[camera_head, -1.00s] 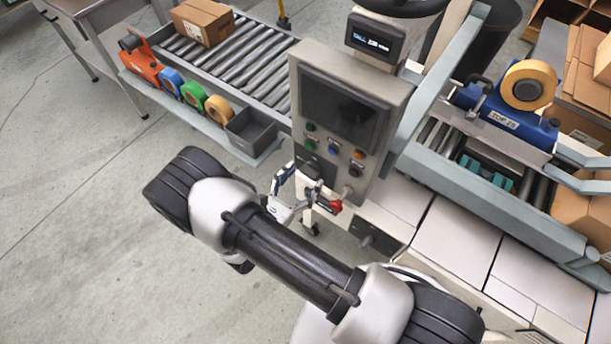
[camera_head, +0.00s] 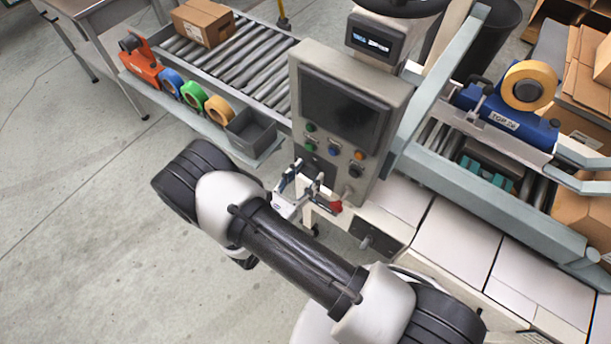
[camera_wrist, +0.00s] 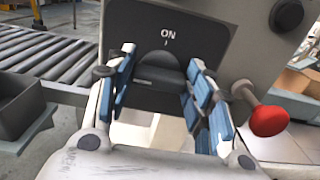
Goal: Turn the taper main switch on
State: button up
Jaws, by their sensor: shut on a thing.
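The taper main switch is a dark plate (camera_wrist: 190,38) with a black knob (camera_wrist: 162,68), seen close up in the wrist view. White "ON" lettering with a small tick stands above the knob. My gripper (camera_wrist: 163,60) has its blue-padded fingers on either side of the knob and is shut on it. Which way the knob points is hard to tell, as its lower part is partly hidden. In the head view my gripper (camera_head: 303,176) is at the lower left of the grey control panel (camera_head: 393,100), largely covering the switch.
A red ball-ended lever (camera_wrist: 268,120) sticks out right of the gripper. Coloured buttons and a dark screen (camera_head: 340,105) are above the switch. A grey bin (camera_head: 252,132) and tape rolls stand by the roller conveyor (camera_head: 250,60). Open floor lies left.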

jog(key=shift+c, duration=0.9)
jog(key=m+b, duration=0.1)
jog(key=m, duration=0.3)
jog(key=shift+f+m+b, duration=0.15)
jog(key=shift+m+b, duration=0.15)
jog(key=shift+b, duration=0.1)
jog(key=m+b, duration=0.2)
jog(key=m, duration=0.2)
jog(key=shift+s+d, duration=0.1)
jog(key=shift+d+f+m+b, duration=0.1)
jog(key=shift+m+b, duration=1.15)
jog(key=shift+m, duration=1.1)
jog(key=shift+f+m+b, duration=0.1)
jog(key=shift+m+b, duration=1.15)
jog(key=shift+m, duration=1.1)
jog(key=shift+r, duration=0.1)
jog(key=o, duration=1.1)
jog(key=shift+c, duration=0.2)
